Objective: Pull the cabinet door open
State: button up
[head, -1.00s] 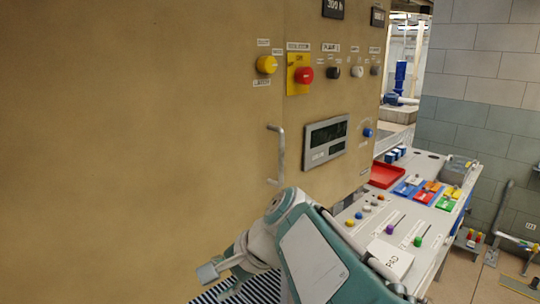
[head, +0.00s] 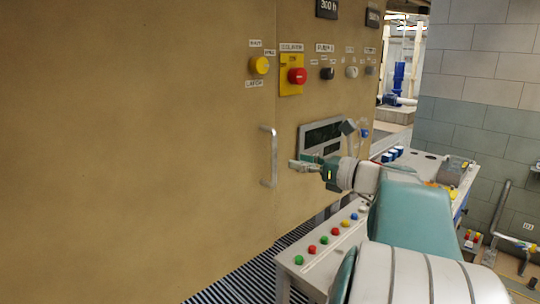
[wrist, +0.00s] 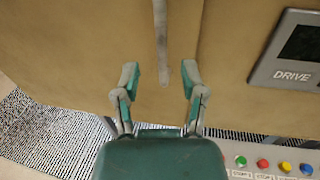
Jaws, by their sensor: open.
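The cabinet door (head: 150,150) is the wide tan panel on the left in the head view. It looks shut, with a thin seam at its right edge. Its handle (head: 274,157) is an upright grey metal bar near that seam; in the wrist view the handle (wrist: 161,40) comes down from the top middle. My gripper (head: 297,165) is just right of the handle's lower half in the head view. In the wrist view my gripper (wrist: 160,78) is open and empty, its fingers spread either side of the handle's line. I cannot tell whether the bar is between the fingertips.
A bench (head: 300,262) with several coloured buttons stands below my arm. A striped grating (head: 245,278) lies on the floor before the door.

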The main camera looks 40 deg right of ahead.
send_over(274, 181)
jog(key=shift+w+d+f, duration=0.1)
jog(key=shift+w+d, duration=0.15)
jog(key=shift+w, duration=0.1)
grip_shut()
